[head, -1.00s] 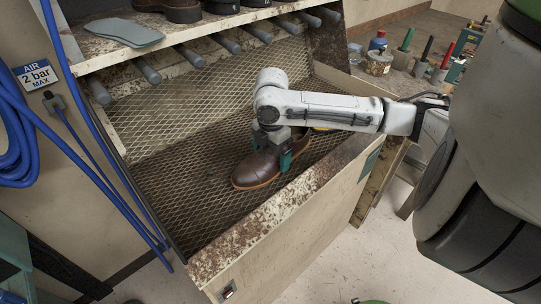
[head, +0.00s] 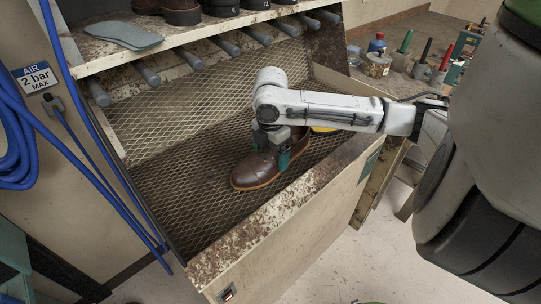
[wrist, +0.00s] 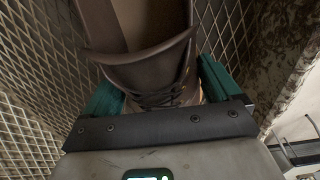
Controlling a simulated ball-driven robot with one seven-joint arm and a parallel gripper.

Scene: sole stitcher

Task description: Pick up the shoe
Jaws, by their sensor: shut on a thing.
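The brown leather shoe (head: 258,171) with a lighter tan sole edge sits in the mesh-floored bin, toe toward the lower left, near the bin's front wall. My gripper (head: 275,158) reaches down over it, with green fingers on either side of the shoe. In the wrist view the shoe (wrist: 150,70) shows its opening and dark laces between the two green fingers, and my gripper (wrist: 160,92) is shut on it. I cannot tell whether the sole touches the mesh. The heel end is partly hidden by my arm in the head view.
The bin's rusty front wall (head: 272,222) stands close in front of the shoe. A shelf (head: 92,48) with dark shoes and a grey insole (head: 122,36) lies above rollers at the back. Blue hoses (head: 95,170) hang at left. Free mesh (head: 165,185) lies left of the shoe.

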